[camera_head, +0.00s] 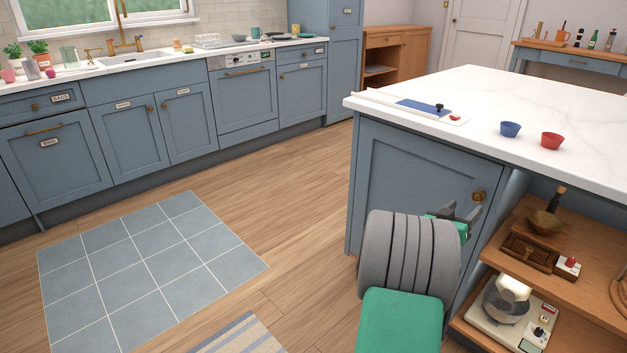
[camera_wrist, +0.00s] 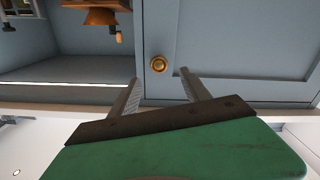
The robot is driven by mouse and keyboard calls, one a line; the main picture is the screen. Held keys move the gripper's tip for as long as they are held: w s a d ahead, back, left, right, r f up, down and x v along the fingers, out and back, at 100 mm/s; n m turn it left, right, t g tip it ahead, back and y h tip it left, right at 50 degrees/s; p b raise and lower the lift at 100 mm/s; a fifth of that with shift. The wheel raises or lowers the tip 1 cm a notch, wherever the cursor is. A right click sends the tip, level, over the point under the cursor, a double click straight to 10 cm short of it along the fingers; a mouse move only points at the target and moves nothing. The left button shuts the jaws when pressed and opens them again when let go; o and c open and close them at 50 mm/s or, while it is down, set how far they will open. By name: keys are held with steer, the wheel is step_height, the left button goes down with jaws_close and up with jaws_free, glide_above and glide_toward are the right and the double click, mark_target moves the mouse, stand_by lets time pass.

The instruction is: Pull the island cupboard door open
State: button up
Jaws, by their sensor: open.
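The island cupboard door (camera_head: 417,180) is a blue-grey panel below the white worktop, and it looks shut. Its round brass knob (camera_head: 478,195) is near the door's right edge. In the wrist view the door (camera_wrist: 240,45) fills the upper right, and the knob (camera_wrist: 158,64) shows just beyond the fingertips, between their lines. My gripper (camera_head: 462,213) is in front of the door beside the knob. In the wrist view my gripper (camera_wrist: 160,82) has its two fingers apart with nothing between them. My arm hides the lower part of the door in the head view.
Floor left of the island is clear around a tiled patch (camera_head: 150,270).

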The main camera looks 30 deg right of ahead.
steer(key=w+a+r+n+t+y+p, duration=0.1)
steer(key=w+a+r+t+y+p, duration=0.1)
steer(key=w+a+r+y+p, duration=0.5)
steer(key=w+a+r+n+t+p, duration=0.15)
steer(key=w+a+p, duration=0.3)
steer(key=a, duration=0.65)
steer(key=w+a+r+n+y+p, duration=0.1)
steer(key=a+r+n+y+p, duration=0.1)
steer(key=a, duration=0.8)
steer(key=a+r+n+y+p, duration=0.2)
steer(key=a+r+y+p, duration=0.2)
steer(key=a, duration=0.7)
steer(key=shift+w+a+n+p, duration=0.2)
steer(key=shift+w+n+p, duration=0.2)
steer(key=shift+p, duration=0.45)
